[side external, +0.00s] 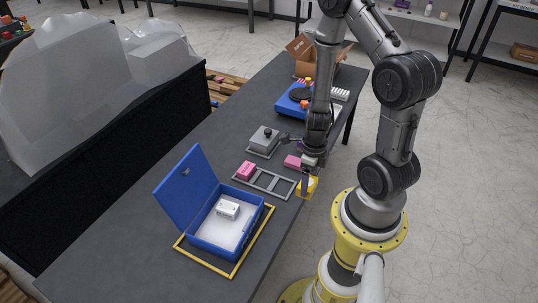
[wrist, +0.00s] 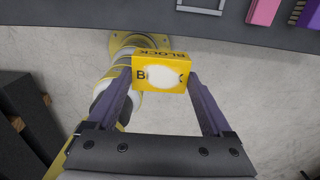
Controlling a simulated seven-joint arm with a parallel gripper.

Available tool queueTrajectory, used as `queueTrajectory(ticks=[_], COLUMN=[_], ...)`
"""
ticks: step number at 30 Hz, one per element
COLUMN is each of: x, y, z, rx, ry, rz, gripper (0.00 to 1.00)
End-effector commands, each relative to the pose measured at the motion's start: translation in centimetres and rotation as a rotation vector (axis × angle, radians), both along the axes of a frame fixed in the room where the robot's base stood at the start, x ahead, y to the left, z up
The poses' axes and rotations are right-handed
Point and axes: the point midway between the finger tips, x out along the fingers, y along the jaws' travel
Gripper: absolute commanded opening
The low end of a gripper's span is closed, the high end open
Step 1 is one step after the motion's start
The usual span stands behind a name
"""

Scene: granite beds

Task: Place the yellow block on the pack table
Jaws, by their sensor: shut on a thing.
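The yellow block (wrist: 160,68), printed "BLOCK", is between the two fingers of my gripper (wrist: 162,88) in the wrist view. My gripper is shut on it, and a white patch covers part of its front face. In the side view the block (side external: 311,183) hangs below my gripper (side external: 305,184) at the right edge of the dark grey table (side external: 130,225). In the wrist view the table (wrist: 130,12) lies along the top, and pale floor shows around the block, so it appears held out past the edge. Its height relative to the tabletop is unclear.
An open blue case (side external: 252,220) with a white item sits inside a yellow frame (side external: 225,272). A grey slotted rack (side external: 262,191), pink blocks (side external: 245,170), and a grey box with a black knob (side external: 264,141) stand near my gripper. The table's near-left part is clear.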

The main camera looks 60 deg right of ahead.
Motion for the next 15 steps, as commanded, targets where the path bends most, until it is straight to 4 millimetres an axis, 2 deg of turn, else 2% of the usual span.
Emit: queueTrajectory(ticks=[15], x=[5.6], y=[-3.6], z=[-3.0], rx=[0.0], ry=[0.0], rz=[0.004], gripper=[0.07])
